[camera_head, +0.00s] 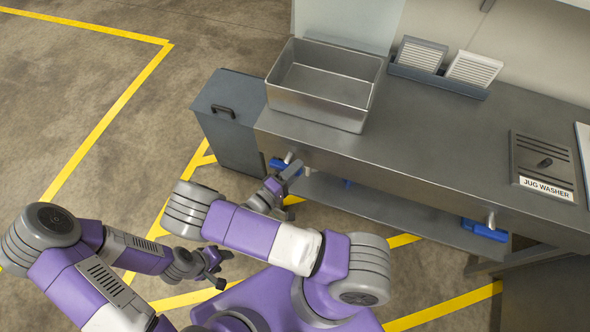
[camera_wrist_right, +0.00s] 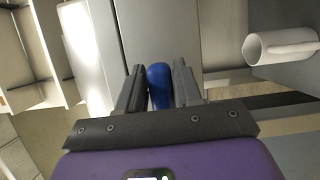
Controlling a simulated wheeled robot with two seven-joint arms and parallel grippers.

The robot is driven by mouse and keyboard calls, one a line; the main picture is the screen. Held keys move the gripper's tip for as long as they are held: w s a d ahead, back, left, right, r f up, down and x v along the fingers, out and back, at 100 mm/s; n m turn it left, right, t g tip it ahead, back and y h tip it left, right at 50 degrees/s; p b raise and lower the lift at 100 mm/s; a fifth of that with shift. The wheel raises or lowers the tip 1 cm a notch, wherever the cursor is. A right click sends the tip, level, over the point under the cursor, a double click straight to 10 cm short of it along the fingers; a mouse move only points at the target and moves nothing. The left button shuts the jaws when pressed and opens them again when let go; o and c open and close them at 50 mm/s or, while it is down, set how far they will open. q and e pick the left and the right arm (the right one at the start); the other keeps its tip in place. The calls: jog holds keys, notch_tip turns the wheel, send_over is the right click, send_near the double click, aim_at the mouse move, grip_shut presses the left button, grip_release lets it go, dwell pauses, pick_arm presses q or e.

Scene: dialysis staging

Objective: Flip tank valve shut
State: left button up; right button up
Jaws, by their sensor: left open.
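A blue valve handle (camera_head: 277,164) sits on a short metal stub under the front edge of the counter, below the steel basin. My right gripper (camera_head: 291,171) is at this handle. In the right wrist view the blue handle (camera_wrist_right: 159,86) fills the gap between the fingers, and my right gripper (camera_wrist_right: 158,92) looks shut on it. Part of the handle is hidden by the fingers. My left gripper (camera_head: 217,271) is open and empty, low over the floor and apart from the counter. Another blue handle (camera_head: 484,230) hangs under the counter edge further right.
A steel basin (camera_head: 345,115) stands on the counter (camera_head: 440,135). A grey bin (camera_head: 228,128) is left of the counter. A "JUG WASHER" panel (camera_head: 543,160) is at the right. A lower shelf (camera_head: 390,212) runs beneath. A white cylinder (camera_wrist_right: 270,47) shows in the right wrist view.

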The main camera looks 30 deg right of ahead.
jog(key=shift+o, duration=1.2)
jog(key=p+v, duration=0.1)
jog(key=v, duration=0.6)
jog(key=shift+a, duration=0.25)
jog(key=shift+s, duration=0.15)
